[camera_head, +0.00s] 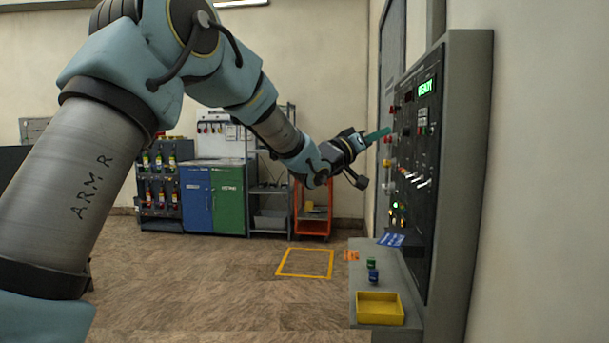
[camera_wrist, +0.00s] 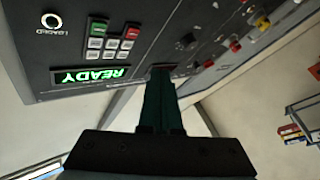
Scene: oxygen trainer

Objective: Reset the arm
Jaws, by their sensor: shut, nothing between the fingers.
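My gripper (camera_head: 378,136) is at the end of my outstretched arm, in front of the dark control panel (camera_head: 408,175) on the right wall. Its green fingers are together with nothing between them. In the wrist view the shut fingers (camera_wrist: 162,100) point at the panel face (camera_wrist: 215,30), close to its edge near the lit READY display (camera_wrist: 90,74). I cannot tell whether the tips touch the panel. The READY display also shows in the head view (camera_head: 426,87).
A yellow square (camera_head: 305,263) marks the floor. Blue and green cabinets (camera_head: 212,198), a shelf and an orange cart (camera_head: 312,208) stand at the back. The middle floor is clear.

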